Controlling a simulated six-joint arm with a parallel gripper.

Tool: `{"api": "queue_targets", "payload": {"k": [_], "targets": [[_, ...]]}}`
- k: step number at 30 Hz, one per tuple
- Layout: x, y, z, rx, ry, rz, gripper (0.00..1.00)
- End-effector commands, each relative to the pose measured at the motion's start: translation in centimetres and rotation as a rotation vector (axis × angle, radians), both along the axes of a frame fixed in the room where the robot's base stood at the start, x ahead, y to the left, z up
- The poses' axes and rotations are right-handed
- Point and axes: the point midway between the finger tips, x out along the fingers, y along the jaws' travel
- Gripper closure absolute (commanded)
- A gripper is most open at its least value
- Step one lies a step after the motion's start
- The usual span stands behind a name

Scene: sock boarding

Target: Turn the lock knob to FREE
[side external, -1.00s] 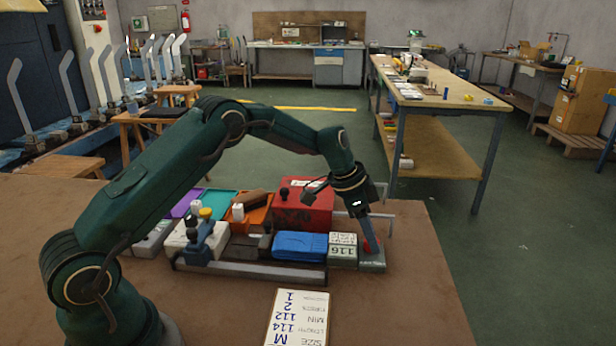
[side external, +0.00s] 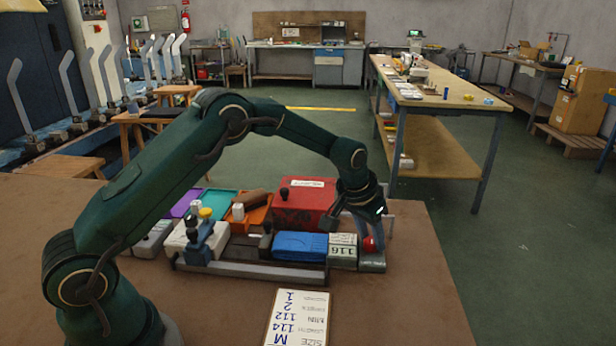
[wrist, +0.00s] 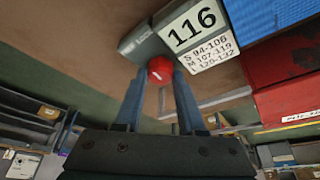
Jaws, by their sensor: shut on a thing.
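The red lock knob (side external: 369,243) sits on a grey end block (side external: 372,264) at the right end of the rail fixture. In the wrist view the knob (wrist: 160,68) is round with a small white mark, between my two blue fingertips. My gripper (wrist: 160,77) is shut on it, one finger on each side. In the side view my gripper (side external: 371,232) reaches down to the knob from above.
Beside the knob is a grey block with a label reading 116 (side external: 343,246). A blue folded piece (side external: 299,245) and a red box (side external: 303,208) stand close by. A size card (side external: 297,318) lies in front. The brown table's right side (side external: 425,290) is clear.

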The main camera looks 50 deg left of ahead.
Motion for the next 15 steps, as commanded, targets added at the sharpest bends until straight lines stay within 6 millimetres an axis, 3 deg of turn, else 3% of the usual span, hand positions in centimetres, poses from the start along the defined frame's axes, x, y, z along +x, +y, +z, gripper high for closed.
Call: {"api": "queue_targets", "payload": {"k": [15], "targets": [[-0.11, -0.10, -0.07, -0.001, 0.006, 0.226, 1.00]]}}
